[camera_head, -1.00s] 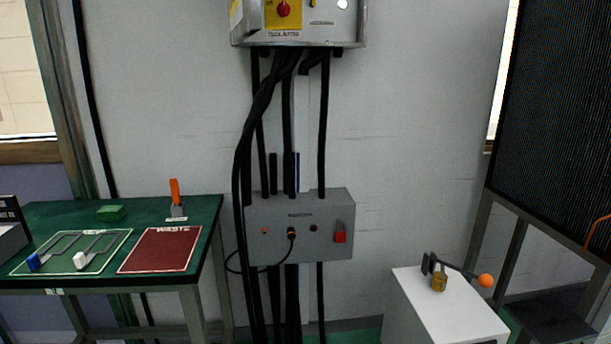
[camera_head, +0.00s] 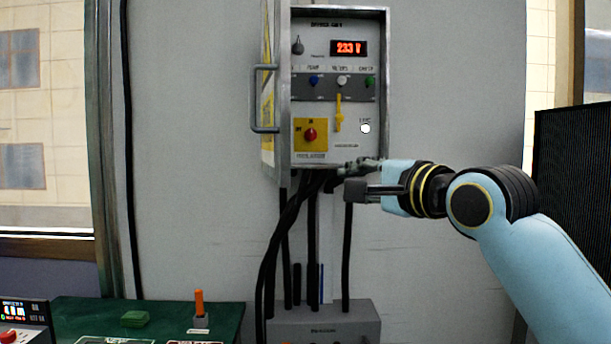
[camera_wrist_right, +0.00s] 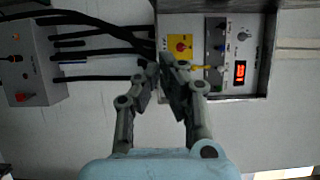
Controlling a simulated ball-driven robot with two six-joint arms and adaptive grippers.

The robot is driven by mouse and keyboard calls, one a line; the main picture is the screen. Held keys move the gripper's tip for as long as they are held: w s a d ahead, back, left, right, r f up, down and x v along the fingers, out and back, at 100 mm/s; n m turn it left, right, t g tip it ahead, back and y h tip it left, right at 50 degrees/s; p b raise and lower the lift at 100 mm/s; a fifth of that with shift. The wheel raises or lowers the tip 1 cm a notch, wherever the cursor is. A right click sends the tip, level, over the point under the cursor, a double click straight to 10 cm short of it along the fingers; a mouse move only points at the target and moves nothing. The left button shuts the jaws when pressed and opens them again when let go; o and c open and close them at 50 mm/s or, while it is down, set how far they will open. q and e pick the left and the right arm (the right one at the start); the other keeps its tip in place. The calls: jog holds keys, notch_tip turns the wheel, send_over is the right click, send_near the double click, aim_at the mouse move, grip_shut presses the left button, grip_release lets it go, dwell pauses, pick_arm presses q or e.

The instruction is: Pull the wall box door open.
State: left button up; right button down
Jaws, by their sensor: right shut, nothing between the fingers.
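The wall box (camera_head: 340,155) hangs on the wall in the head view, its panel of switches and a red display exposed. Its door (camera_head: 268,150) stands open at the left edge, seen almost edge-on, with a grey bar handle (camera_head: 264,98) on it. My right gripper (camera_head: 345,180) is just below the box's lower edge, right of and below the door handle, apart from it. It is shut and empty. In the right wrist view its fingers (camera_wrist_right: 167,78) lie in front of the box (camera_wrist_right: 262,50). My left gripper is not in view.
Black cables (camera_head: 285,225) run down from the box to a grey lower box (camera_head: 330,318), close to my gripper. A green table (camera_head: 225,320) stands at lower left. A dark ribbed panel (camera_head: 575,200) is at the right. The wall left of the door is clear.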

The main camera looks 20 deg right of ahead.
jog(key=w+a+p, duration=0.3)
jog(key=w+a, duration=0.2)
jog(key=w, duration=0.4)
jog(key=shift+w+a+f, duration=0.15)
jog(key=shift+w+a, duration=0.1)
jog(key=shift+w, duration=0.05)
